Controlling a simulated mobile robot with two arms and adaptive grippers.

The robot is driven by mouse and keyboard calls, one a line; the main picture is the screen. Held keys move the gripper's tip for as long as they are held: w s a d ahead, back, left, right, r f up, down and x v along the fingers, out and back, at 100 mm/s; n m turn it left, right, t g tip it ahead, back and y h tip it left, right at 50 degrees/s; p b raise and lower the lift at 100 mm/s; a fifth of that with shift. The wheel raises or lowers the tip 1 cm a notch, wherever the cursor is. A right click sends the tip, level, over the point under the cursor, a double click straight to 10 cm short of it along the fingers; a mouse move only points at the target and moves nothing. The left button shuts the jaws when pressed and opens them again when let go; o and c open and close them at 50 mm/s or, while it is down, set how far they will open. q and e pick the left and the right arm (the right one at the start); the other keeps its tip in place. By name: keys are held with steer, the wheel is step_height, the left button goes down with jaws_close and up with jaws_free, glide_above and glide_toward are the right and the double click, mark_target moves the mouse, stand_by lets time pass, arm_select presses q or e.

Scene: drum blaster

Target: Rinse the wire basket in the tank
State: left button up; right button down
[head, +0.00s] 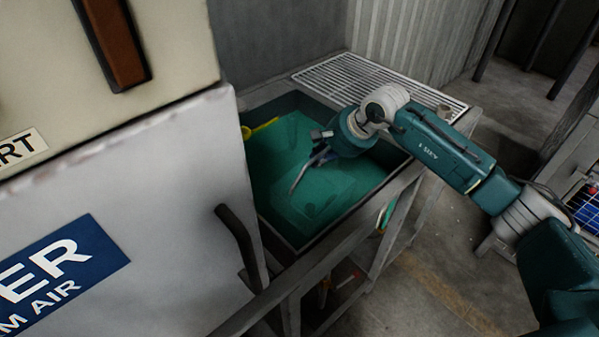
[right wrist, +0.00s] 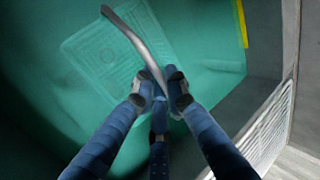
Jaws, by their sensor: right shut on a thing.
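The tank (head: 395,187) is filled with green liquid (head: 268,165). The wire basket (head: 325,200) shows as a faint grid outline under the liquid; in the right wrist view the basket (right wrist: 105,55) looks pale and blurred through the green. My right gripper (head: 318,158) reaches down over the tank and is shut on a grey curved handle, which also shows in the right wrist view (right wrist: 130,38). The handle appears to belong to the basket; where they join is not clear. In the right wrist view the fingertips (right wrist: 163,92) meet on the handle. My left gripper is out of view.
A slatted metal drainboard (head: 375,80) lies behind the tank. A yellow object (head: 260,127) is at the tank's far left rim. A large pale cabinet (head: 120,190) with a dark handle (head: 238,240) stands close on the left. Open floor (head: 450,260) lies to the right.

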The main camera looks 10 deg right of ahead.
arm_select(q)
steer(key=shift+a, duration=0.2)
arm_select(e)
steer(key=shift+w+r, duration=0.15)
steer(key=shift+r, duration=0.2)
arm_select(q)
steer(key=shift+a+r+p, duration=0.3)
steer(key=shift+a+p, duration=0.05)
arm_select(e)
steer(key=shift+r, duration=0.75)
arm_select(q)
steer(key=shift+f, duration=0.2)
arm_select(e)
steer(key=shift+f, duration=0.2)
steer(key=shift+f+b, duration=0.15)
steer(key=shift+b, duration=0.25)
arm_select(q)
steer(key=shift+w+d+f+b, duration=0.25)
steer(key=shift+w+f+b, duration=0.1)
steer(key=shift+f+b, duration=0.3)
arm_select(e)
steer(key=shift+f, duration=0.6)
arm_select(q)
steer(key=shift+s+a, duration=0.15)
arm_select(e)
steer(key=shift+r, duration=0.1)
steer(key=shift+r, duration=0.15)
